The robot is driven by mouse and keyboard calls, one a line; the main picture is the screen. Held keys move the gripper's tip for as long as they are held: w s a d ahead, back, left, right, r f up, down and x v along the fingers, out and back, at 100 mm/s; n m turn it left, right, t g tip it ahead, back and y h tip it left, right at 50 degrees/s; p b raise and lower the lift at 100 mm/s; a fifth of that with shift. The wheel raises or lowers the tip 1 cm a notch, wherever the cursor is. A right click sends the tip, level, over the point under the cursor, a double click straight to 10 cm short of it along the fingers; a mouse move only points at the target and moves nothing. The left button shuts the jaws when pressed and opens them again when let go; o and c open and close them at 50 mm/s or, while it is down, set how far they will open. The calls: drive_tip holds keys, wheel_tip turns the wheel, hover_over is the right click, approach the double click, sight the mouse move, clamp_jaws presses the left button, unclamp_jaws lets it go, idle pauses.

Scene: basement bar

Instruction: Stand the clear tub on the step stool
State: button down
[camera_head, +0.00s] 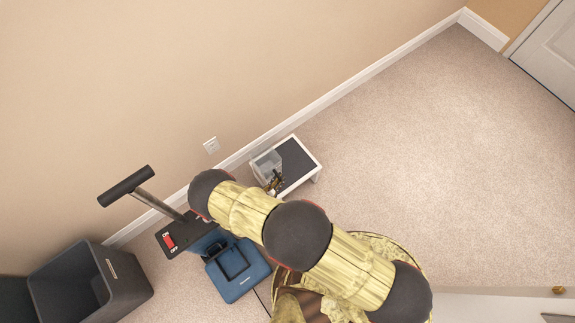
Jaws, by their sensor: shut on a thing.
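The step stool (299,162) has a white frame and a dark top and stands on the carpet by the wall, near the middle of the view. The clear tub (265,161) is see-through and shows over the left end of the stool. My gripper (275,182) is small in the view at the tub's near side and is shut on the tub. I cannot tell whether the tub's base touches the stool top or is held above it. My arm hides part of the floor just left of the stool.
A blue and black device with a handle (126,187) stands left of my arm, with a blue base (238,271) on the floor. A dark open bin (120,271) is at the lower left. The carpet (430,150) right of the stool is clear. A white door (550,50) is at the upper right.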

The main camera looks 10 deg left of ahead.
drive_tip(key=w+d+f+b, duration=0.4)
drive_tip(key=w+f+b, duration=0.3)
drive_tip(key=w+f, duration=0.5)
drive_tip(key=shift+w+f, duration=0.4)
drive_tip(key=shift+w, duration=0.15)
drive_tip(key=shift+f, duration=0.15)
drive_tip(key=c, duration=2)
unclamp_jaws()
drive_tip(key=shift+f, duration=0.1)
drive_tip(key=shift+o, duration=0.5)
drive_tip(key=p+v, duration=0.3)
drive_tip(key=v, duration=0.9)
